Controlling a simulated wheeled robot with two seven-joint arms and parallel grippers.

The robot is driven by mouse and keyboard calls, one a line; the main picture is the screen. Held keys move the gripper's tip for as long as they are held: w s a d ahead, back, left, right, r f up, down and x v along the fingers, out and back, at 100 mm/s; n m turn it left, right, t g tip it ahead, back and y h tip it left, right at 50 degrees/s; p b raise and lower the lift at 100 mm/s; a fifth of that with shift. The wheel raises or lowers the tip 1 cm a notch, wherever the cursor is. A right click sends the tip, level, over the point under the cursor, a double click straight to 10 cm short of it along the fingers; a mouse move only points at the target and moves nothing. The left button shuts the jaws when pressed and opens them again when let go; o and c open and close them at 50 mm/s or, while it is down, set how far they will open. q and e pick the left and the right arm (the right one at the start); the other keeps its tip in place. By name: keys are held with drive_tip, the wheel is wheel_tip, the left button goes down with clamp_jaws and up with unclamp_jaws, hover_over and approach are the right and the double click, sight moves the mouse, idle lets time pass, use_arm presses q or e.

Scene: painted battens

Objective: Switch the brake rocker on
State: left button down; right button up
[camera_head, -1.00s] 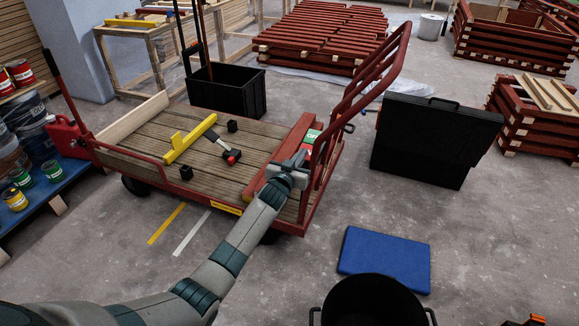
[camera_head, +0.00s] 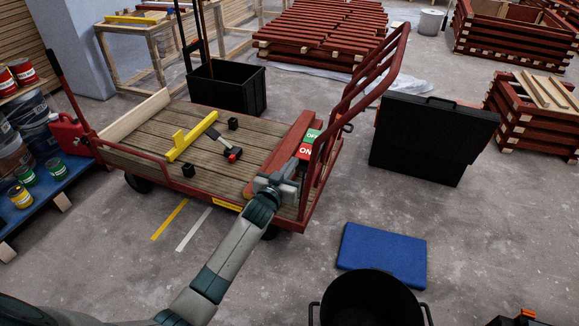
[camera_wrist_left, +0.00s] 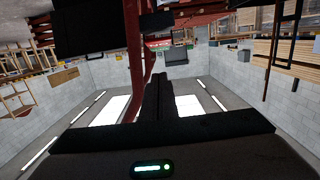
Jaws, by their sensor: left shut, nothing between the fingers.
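The brake rocker (camera_head: 309,144) sits on the red end beam of the cart, by the foot of the cart's tall red handle. I cannot tell which half is pressed in. My left gripper (camera_head: 283,177) is shut and empty, a little nearer to me than the red half and apart from it in the picture. In the left wrist view the shut fingers (camera_wrist_left: 157,95) point towards the red handle bars. My right gripper is not in view.
The cart's plank deck (camera_head: 205,165) carries a yellow batten piece (camera_head: 190,138), a red-and-black mallet (camera_head: 225,147) and small black blocks. The red handle (camera_head: 365,85) rises close beside the rocker. A black case (camera_head: 435,138) stands right; a blue mat (camera_head: 382,255) lies in front.

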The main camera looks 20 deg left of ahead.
use_arm(q)
drive_tip(key=shift+s, duration=0.9)
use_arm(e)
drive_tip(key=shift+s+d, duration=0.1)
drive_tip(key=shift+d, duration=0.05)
